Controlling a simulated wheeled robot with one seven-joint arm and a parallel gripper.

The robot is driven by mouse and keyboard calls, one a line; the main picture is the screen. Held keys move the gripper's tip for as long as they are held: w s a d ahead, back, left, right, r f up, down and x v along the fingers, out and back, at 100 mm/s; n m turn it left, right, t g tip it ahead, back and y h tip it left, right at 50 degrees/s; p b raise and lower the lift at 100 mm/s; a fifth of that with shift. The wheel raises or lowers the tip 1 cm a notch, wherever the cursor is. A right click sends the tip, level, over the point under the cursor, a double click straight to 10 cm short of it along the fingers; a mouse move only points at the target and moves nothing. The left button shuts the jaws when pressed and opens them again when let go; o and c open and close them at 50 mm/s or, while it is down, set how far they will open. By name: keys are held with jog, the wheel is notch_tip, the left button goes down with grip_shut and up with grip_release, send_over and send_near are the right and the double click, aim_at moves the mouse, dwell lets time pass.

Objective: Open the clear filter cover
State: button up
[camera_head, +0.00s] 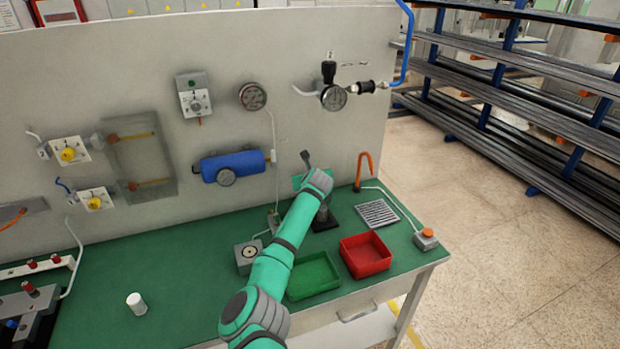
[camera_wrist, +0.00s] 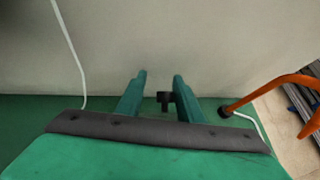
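A see-through rectangular panel (camera_head: 142,155), which looks like the clear cover, is upright on the wall panel at the left. Two orange rod-like parts show through it, one high and one low. My gripper (camera_head: 300,181) is far to its right, over the right part of the green bench; my wrist partly hides it. In the wrist view my gripper (camera_wrist: 158,84) has its two green fingers apart with nothing held between them. A small dark knob-like part (camera_wrist: 165,98) shows in the gap, beyond the fingers. The cover is not in the wrist view.
A green tray (camera_head: 313,277) and red tray (camera_head: 366,255) stand at the bench's front right. An orange hook (camera_head: 364,170) rises behind a grate (camera_head: 377,214). A white cylinder (camera_head: 136,303) stands at the left. The middle bench is mostly clear.

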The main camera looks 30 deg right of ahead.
jog(key=shift+v, duration=5.35)
